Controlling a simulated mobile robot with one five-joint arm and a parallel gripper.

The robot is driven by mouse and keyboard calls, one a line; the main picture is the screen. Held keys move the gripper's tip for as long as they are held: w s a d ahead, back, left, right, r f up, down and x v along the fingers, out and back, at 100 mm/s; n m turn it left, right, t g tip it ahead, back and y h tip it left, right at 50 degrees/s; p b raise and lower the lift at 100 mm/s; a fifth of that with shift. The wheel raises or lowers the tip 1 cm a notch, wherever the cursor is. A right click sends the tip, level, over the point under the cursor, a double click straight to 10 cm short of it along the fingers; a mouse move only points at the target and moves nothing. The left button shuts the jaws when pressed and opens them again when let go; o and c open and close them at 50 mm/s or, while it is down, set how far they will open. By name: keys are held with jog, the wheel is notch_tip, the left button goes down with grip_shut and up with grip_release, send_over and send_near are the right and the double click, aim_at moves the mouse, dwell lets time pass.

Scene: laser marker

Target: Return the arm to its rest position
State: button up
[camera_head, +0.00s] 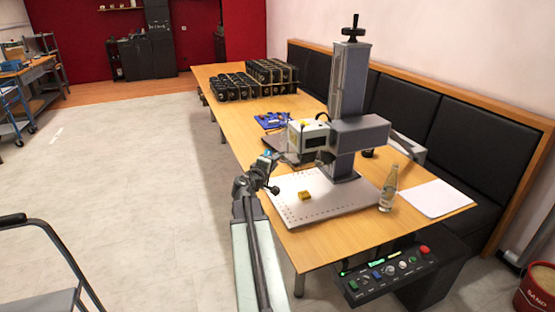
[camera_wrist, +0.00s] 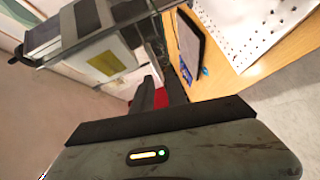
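My gripper (camera_head: 269,163) is at the end of my raised arm, over the near left edge of the table, beside the laser marker's perforated base plate. It looks small and dark in the head view, and I cannot make out whether its fingers are apart. A small yellow block (camera_head: 305,195) sits on the base plate (camera_head: 340,212), apart from my gripper.
The wooden table (camera_head: 222,82) carries a glass bottle (camera_head: 388,188), white paper (camera_head: 435,198), blue items (camera_head: 272,120) and black racks (camera_head: 236,87). A control panel (camera_head: 388,275) sits at the table's near end.

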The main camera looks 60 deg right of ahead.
jog(key=v, duration=0.3)
jog(key=shift+a, duration=0.35)
